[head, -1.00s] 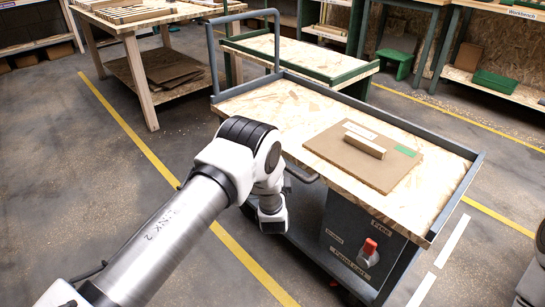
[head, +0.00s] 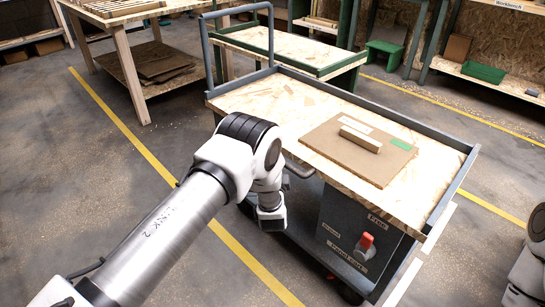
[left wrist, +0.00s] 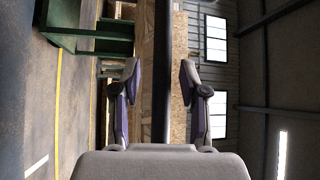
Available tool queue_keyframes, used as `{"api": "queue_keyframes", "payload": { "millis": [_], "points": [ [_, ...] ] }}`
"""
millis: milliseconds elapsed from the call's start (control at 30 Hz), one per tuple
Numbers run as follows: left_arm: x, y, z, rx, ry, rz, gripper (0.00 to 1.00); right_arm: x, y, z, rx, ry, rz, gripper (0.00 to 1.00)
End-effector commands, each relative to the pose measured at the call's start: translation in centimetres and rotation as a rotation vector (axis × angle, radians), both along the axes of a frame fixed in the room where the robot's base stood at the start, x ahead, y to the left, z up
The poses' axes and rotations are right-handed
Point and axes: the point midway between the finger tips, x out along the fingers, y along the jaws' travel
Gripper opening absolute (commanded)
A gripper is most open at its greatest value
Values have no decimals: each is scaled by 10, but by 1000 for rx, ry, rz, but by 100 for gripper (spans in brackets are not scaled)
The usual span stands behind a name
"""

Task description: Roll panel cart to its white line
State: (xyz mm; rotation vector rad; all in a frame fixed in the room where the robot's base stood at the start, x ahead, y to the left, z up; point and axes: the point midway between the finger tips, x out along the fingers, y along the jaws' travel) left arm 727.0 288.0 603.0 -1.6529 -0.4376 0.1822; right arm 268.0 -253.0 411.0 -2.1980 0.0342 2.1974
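The panel cart (head: 265,100) has a chipboard top in a grey frame and stands in the middle of the head view. Its side box carries labels and a red handle (head: 365,242). White line segments (head: 405,280) lie on the floor by the cart's right side, partly covered by it. My left arm reaches to the cart's near side; its gripper is mostly hidden there. In the left wrist view my left gripper (left wrist: 160,88) has its fingers apart, with a dark bar (left wrist: 161,60) between them and gaps on both sides. My right gripper is out of view.
A brown panel (head: 350,155) with a wooden block lies on the cart top. A green-framed cart (head: 340,68) stands just behind. A wooden table (head: 140,85) is at back left, green shelving at back right. Yellow lines (head: 130,130) cross the floor.

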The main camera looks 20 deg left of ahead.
Motion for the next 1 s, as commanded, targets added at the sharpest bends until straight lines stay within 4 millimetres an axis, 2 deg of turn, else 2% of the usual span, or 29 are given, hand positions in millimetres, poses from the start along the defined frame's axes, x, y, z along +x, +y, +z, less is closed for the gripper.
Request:
{"api": "queue_keyframes", "payload": {
  "millis": [267, 367, 700, 833, 1000],
  "points": [
    [-5, -2, 0, 0, -2, 0, 43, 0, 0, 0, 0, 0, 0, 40],
    [-20, -9, -3, 1, 1, -1, 43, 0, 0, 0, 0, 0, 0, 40],
    [-95, -42, -14, 3, 3, -3, 43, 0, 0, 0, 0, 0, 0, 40],
    [-108, -47, -16, 1, 0, -1, 43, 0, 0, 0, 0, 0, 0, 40],
    [-110, -47, -16, 0, -2, 0, 43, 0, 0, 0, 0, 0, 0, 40]
  ]
}}
